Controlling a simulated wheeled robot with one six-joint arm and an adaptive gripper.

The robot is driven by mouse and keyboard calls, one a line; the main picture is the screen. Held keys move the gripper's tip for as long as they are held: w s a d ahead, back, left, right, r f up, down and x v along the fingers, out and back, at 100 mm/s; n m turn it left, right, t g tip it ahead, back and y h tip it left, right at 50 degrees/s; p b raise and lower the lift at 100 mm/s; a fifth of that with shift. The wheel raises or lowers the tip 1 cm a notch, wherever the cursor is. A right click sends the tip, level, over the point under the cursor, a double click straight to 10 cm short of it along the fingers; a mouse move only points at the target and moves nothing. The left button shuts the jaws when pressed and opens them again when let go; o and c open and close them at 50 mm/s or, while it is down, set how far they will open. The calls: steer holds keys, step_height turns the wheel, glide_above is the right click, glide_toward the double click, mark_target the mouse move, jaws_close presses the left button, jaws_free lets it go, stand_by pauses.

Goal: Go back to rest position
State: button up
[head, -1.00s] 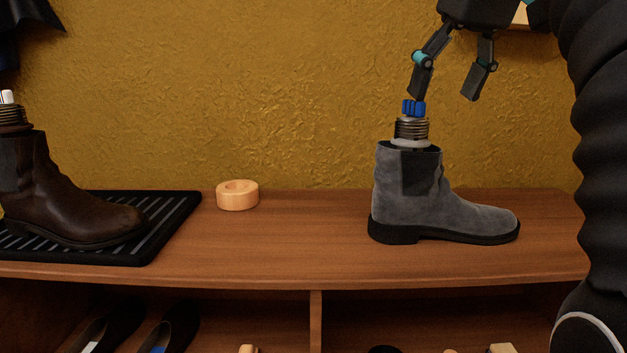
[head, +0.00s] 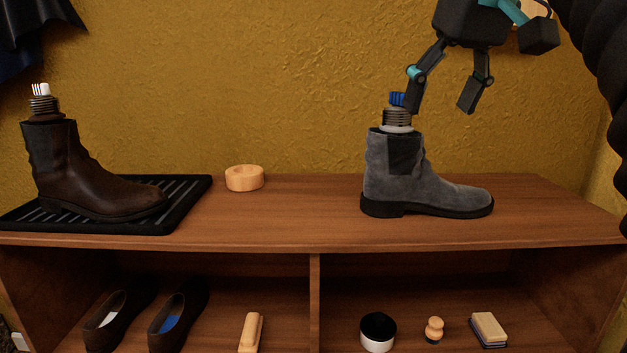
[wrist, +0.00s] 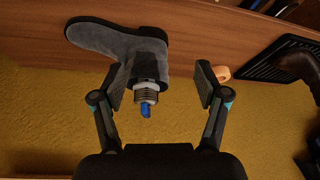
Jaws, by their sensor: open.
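My gripper (head: 440,108) is open and empty in the head view, up at the right. Its left fingertip shows beside the blue knob on top of a grey ankle boot (head: 415,175); I cannot tell whether they touch. The boot stands upright on the wooden bench top, toe to the right. A coiled spring stem (head: 397,117) with a blue knob (head: 397,98) sticks up out of its opening. In the wrist view the spread fingers of my gripper (wrist: 163,82) frame the stem and its blue knob (wrist: 146,110), with nothing held.
A brown boot (head: 90,180) with a similar stem stands on a black ribbed tray (head: 205,190) at the left. A wooden ring (head: 244,178) lies on the bench top (head: 290,215). Shelves below hold dark shoes (head: 175,315), a brush (head: 251,332) and a round tin (head: 378,332).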

steer(key=s+f+m+p, duration=0.1)
steer(key=s+f, duration=0.3)
steer(key=f, duration=0.7)
steer(key=s+f+m+p, duration=0.1)
steer(key=s+f, duration=0.3)
steer(key=f, duration=0.8)
steer(key=s+f+t+h+p, duration=0.1)
steer(key=s+f, duration=0.3)
steer(key=f, duration=0.7)
steer(key=shift+s+a+f+m+p, duration=0.2)
steer(key=shift+a+f+m+p, duration=0.05)
steer(key=shift+f+m+p, duration=0.15)
